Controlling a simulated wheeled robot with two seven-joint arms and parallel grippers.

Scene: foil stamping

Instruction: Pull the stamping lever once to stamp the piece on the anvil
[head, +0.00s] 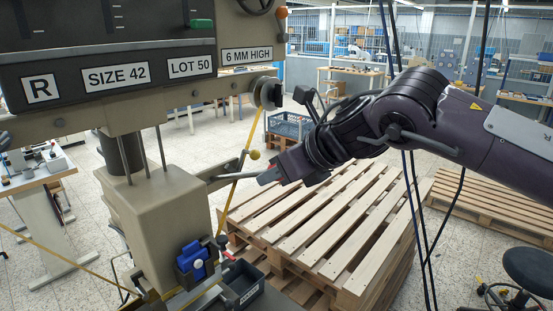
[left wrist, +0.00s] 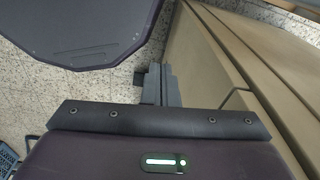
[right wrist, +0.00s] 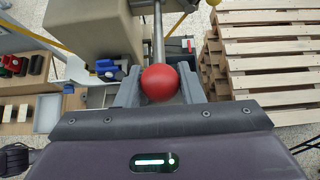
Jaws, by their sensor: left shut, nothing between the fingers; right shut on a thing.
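The stamping press (head: 165,225) stands at the left of the head view. Its lever, a grey metal rod (head: 232,177), also shows in the right wrist view (right wrist: 158,40) and ends in a red ball knob (right wrist: 160,82). My right gripper (head: 268,177) is shut on the knob, with a finger on either side. A blue part with a white knob (head: 195,262) sits low on the press. I cannot make out the piece on the anvil.
A wooden pallet stack (head: 330,220) stands beneath my right arm. A small dark bin (head: 242,285) is beside the press base. A stool (head: 528,270) stands at the lower right.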

